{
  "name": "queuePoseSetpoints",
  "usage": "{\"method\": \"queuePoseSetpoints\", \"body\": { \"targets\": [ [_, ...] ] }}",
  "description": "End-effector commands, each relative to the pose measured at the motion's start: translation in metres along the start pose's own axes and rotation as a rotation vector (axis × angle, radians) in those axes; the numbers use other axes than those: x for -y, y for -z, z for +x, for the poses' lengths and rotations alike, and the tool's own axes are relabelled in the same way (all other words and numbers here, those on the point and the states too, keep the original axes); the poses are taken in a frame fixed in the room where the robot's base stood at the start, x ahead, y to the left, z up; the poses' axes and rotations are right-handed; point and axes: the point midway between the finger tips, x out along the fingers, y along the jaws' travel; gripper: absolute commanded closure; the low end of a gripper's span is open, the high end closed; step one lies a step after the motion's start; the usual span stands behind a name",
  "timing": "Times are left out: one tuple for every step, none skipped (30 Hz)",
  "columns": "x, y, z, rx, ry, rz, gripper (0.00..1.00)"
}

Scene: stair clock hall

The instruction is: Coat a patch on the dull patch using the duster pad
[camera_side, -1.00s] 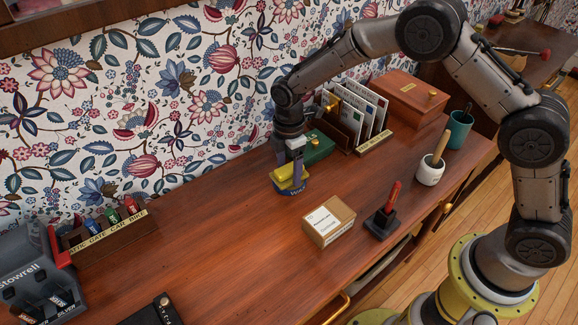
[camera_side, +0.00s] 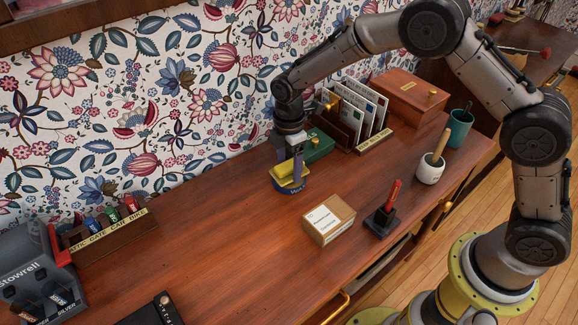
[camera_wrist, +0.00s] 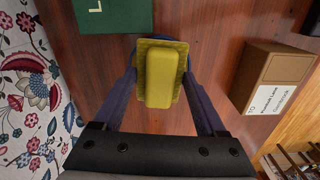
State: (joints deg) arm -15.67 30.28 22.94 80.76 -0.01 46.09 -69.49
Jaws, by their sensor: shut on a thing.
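The duster pad (camera_side: 288,172) is yellow, with a raised block on a flat square base. My gripper (camera_side: 289,170) is shut on it, and in the wrist view the pad (camera_wrist: 160,75) sits between the two fingers. A round blue tin (camera_side: 295,189) with lettering on its side is directly under the pad on the desk. The pad is at the tin's top; I cannot tell whether they touch. In the wrist view the pad hides most of the tin. I cannot make out a dull patch on the wood in either view.
On the desk (camera_side: 190,240), a green box (camera_side: 317,147) and a letter rack (camera_side: 358,115) stand behind the tin. A cardboard box (camera_side: 328,220) and a red-handled stamp (camera_side: 385,215) are right of it.

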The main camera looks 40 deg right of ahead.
Motion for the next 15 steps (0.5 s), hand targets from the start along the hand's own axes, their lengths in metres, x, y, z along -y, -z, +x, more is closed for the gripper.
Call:
{"method": "queuePoseSetpoints", "body": {
  "targets": [
    [-0.001, 0.000, -0.005, -0.001, -0.004, 0.000, 0.70],
    [-0.001, 0.000, -0.007, -0.001, -0.004, 0.000, 0.70],
    [-0.001, 0.000, -0.011, -0.001, -0.004, 0.000, 0.70],
    [-0.001, 0.000, -0.013, -0.001, -0.003, 0.000, 0.70],
    [-0.001, 0.000, -0.015, -0.001, -0.004, 0.000, 0.70],
    [-0.001, 0.000, -0.018, -0.001, -0.004, 0.000, 0.70],
    [-0.001, 0.000, -0.020, -0.002, -0.004, 0.000, 0.70],
    [-0.001, 0.000, -0.022, -0.001, -0.004, 0.000, 0.70],
    [-0.001, 0.000, -0.025, -0.001, -0.003, 0.000, 0.70],
    [-0.001, 0.000, -0.027, -0.001, -0.003, 0.000, 0.70],
    [-0.001, 0.000, -0.029, -0.001, -0.003, 0.000, 0.70],
    [-0.001, 0.000, -0.032, -0.001, -0.004, 0.000, 0.70],
    [-0.001, 0.000, -0.034, -0.002, -0.004, 0.000, 0.70],
    [-0.001, 0.000, -0.037, -0.001, -0.004, 0.000, 0.70],
    [-0.001, 0.000, -0.039, -0.001, -0.003, 0.000, 0.70]
  ]
}}
